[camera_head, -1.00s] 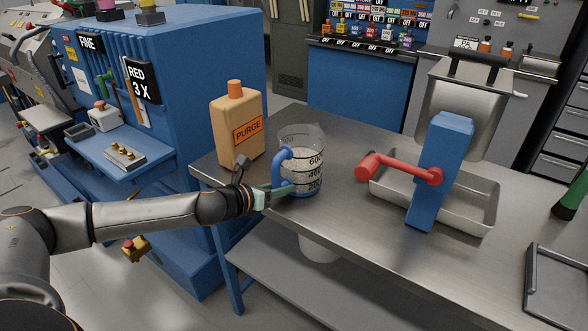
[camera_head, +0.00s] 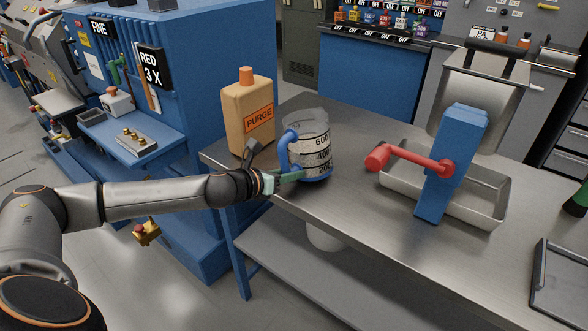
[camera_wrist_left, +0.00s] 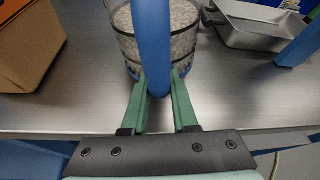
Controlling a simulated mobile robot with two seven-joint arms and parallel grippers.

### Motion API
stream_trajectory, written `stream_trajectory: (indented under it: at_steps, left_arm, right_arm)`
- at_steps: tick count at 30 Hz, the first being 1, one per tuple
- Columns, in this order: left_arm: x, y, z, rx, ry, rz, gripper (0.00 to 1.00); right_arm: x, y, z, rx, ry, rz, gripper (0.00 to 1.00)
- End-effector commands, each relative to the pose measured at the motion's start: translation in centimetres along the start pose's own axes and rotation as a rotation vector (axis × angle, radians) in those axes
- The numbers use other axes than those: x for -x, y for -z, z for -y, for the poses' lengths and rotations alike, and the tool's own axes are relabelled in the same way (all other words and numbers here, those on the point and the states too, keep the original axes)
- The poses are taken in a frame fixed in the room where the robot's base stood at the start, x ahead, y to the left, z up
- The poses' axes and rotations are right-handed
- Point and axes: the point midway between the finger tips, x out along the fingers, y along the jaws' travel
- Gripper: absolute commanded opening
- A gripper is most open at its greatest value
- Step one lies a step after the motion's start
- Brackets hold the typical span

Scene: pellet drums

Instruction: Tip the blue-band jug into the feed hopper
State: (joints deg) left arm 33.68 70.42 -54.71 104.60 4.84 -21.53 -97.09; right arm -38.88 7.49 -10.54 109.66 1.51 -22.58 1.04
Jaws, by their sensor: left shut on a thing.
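The clear jug (camera_head: 309,146) with a blue band at its base, a blue handle and black level marks stands upright at the bench's left part. It holds pale pellets, also seen in the wrist view (camera_wrist_left: 187,40). My left gripper (camera_head: 292,176) is shut on the blue handle (camera_wrist_left: 151,40), one green finger on each side. I cannot tell whether the jug's base touches the bench. A steel hopper (camera_head: 487,85) with a blue stand and red crank arm, which looks like the feed hopper, is to the right. My right gripper is not in view.
An orange PURGE bottle (camera_head: 247,112) stands close behind and left of the jug. A steel tray (camera_head: 490,212) lies beneath the hopper. The red crank (camera_head: 400,157) sticks out toward the jug. Bare bench (camera_head: 350,205) lies between jug and tray.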

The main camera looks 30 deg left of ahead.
Motion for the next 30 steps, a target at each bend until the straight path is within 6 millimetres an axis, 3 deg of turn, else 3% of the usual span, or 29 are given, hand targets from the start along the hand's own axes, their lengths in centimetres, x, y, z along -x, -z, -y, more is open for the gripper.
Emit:
stream_trajectory:
  at_steps: [1,6,12,17,30]
  left_arm:
    - [0.5,-1.4,0.3,-0.005,0.002,0.008,0.00]
    - [1.9,-4.8,1.0,-0.006,0.003,0.011,0.00]
    - [3.0,-7.6,1.6,-0.005,0.003,0.010,0.00]
    - [3.4,-8.5,1.9,-0.005,0.003,0.009,0.00]
    - [3.5,-8.6,1.9,-0.006,0.003,0.009,0.00]
  right_arm:
    - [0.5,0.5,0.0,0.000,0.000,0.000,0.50]
    - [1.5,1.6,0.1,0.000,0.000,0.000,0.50]
    - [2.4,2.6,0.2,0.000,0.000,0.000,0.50]
    - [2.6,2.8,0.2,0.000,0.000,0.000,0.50]
    - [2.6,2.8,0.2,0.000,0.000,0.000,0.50]
